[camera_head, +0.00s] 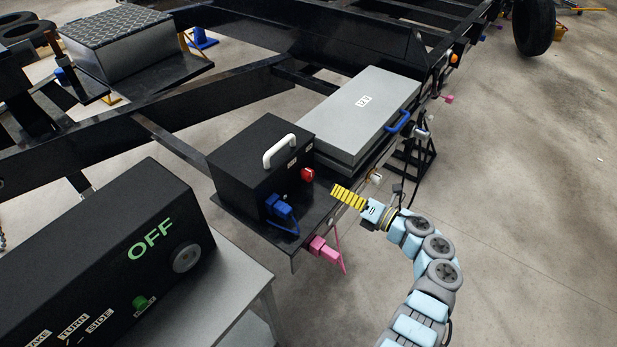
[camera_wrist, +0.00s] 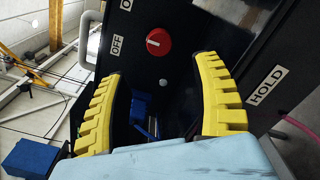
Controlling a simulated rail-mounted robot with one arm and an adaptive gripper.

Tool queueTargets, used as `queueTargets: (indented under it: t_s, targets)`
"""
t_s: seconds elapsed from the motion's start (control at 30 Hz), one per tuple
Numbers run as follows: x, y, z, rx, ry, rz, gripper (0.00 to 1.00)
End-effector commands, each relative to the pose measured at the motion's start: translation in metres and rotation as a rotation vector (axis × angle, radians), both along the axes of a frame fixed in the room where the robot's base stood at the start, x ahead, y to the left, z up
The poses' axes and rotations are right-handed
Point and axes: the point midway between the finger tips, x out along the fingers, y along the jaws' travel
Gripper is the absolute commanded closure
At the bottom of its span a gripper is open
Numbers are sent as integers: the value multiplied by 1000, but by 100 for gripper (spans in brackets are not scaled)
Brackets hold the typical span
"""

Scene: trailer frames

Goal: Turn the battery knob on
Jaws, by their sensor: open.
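The battery knob (camera_head: 307,174) is a round red knob on the front face of a black box (camera_head: 240,160) with a white handle. In the wrist view the knob (camera_wrist: 158,41) shows a white mark on its left side, toward a label reading OFF (camera_wrist: 117,44).
A blue connector (camera_head: 279,207) sits on the same box face below the knob. A pink connector (camera_head: 322,248) hangs at the frame edge. A grey case (camera_head: 355,115) stands behind the box. A HOLD label (camera_wrist: 267,85) is right of my fingers. A panel reading OFF (camera_head: 110,260) stands front left.

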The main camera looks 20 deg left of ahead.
Motion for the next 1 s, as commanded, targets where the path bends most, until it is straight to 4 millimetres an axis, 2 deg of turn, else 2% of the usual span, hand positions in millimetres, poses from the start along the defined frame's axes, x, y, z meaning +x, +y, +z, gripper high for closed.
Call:
queueTargets:
  t_s: [0.2, 0.5, 0.7, 1.0]
  targets:
    - [10, 39, -1, 2, -1, 3, 35]
    - [23, 84, -1, 1, -1, 1, 35]
    - [27, 100, 0, 1, -1, 2, 35]
    - [28, 104, 1, 0, -1, 1, 35]
